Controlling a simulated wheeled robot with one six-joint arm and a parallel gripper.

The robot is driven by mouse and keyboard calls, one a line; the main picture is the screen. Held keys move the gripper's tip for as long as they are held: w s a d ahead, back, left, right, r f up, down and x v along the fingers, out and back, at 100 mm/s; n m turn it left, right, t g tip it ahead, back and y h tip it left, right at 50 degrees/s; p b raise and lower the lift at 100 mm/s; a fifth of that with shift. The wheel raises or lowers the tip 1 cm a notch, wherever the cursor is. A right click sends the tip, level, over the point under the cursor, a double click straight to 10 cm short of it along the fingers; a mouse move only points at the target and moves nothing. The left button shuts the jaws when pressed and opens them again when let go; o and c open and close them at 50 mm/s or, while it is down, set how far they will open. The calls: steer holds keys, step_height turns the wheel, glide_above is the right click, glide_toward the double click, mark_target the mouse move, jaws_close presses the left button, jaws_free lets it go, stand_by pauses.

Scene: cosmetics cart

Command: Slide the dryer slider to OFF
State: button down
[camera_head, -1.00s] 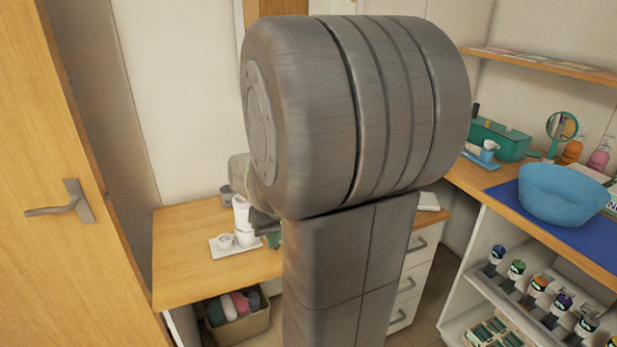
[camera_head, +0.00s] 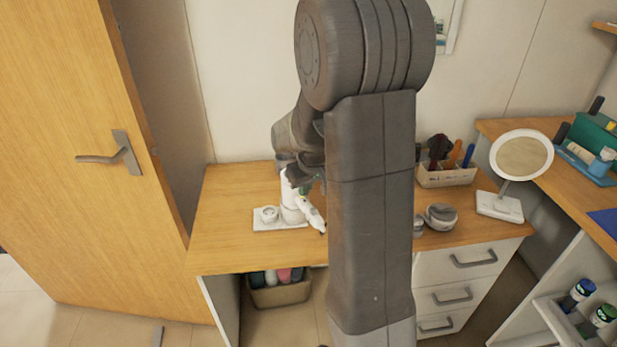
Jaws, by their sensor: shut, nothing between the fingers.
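A white appliance that looks like the dryer (camera_head: 312,216) leans at an angle on the wooden counter, its dark end pointing down to the right. It is beside a white upright part (camera_head: 290,197) on a white base (camera_head: 268,224) with a small round cup. The slider is too small to make out. My gripper (camera_head: 307,184) is shut and empty, dark and small, close above the dryer's upper end. My grey arm hides the counter to the right of the dryer.
The wooden counter (camera_head: 228,214) is clear left of the base. Right of my arm are a grey round item (camera_head: 440,216), a box of brushes (camera_head: 446,178) and a round mirror (camera_head: 522,156). A bin (camera_head: 280,294) stands below. A wooden door (camera_head: 75,120) is at left.

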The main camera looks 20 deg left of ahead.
mark_target(314, 209)
steer(key=shift+x, duration=0.9)
steer(key=s+d, duration=0.2)
steer(key=shift+d+r+p, duration=0.15)
steer(key=shift+d+p, duration=0.2)
steer(key=shift+d, duration=0.05)
steer(key=shift+s+d, duration=0.2)
steer(key=shift+s+d+b, duration=0.45)
steer(key=shift+s+d, duration=0.3)
steer(key=shift+d, duration=0.2)
